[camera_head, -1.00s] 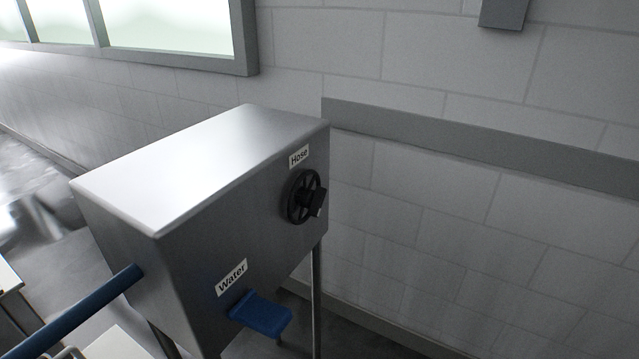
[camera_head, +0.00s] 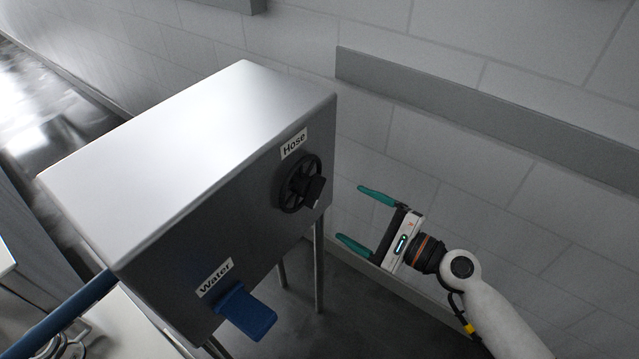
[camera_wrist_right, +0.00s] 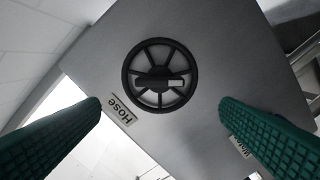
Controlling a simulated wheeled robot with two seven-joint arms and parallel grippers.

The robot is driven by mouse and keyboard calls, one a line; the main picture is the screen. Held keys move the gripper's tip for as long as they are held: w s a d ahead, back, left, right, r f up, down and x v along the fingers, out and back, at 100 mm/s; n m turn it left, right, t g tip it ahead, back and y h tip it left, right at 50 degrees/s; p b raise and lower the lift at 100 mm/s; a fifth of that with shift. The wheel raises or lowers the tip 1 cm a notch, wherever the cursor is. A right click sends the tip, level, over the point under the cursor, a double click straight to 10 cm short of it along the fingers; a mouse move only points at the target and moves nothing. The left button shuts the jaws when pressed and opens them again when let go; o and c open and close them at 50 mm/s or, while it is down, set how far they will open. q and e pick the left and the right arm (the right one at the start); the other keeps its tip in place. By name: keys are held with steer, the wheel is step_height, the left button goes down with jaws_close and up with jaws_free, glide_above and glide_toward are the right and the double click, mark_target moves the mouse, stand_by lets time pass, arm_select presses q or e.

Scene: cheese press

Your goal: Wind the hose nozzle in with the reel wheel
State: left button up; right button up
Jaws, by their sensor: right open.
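The reel wheel (camera_head: 298,184) is a black spoked wheel with a black handle across it, on the front of a steel cabinet (camera_head: 190,150) under a "Hose" label (camera_head: 293,143). In the right wrist view the wheel (camera_wrist_right: 160,76) faces the camera, ahead of the fingers. My right gripper (camera_head: 358,216) is open and empty, with green fingers, to the right of the wheel and apart from it. Its fingers also show at both sides of the right wrist view (camera_wrist_right: 160,130). A blue hose (camera_head: 65,315) comes out of the cabinet's left side. The nozzle is not visible. My left gripper is out of view.
A blue lever (camera_head: 246,312) sticks out below the "Water" label (camera_head: 215,279), low on the cabinet front. The cabinet stands on thin legs. A tiled wall (camera_head: 450,135) with a grey rail runs behind.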

mark_target(319, 195)
steer(key=p+x, duration=0.2)
steer(key=x, duration=0.7)
steer(key=shift+w, duration=0.15)
steer(key=shift+w+a, duration=0.2)
steer(key=shift+a, duration=0.15)
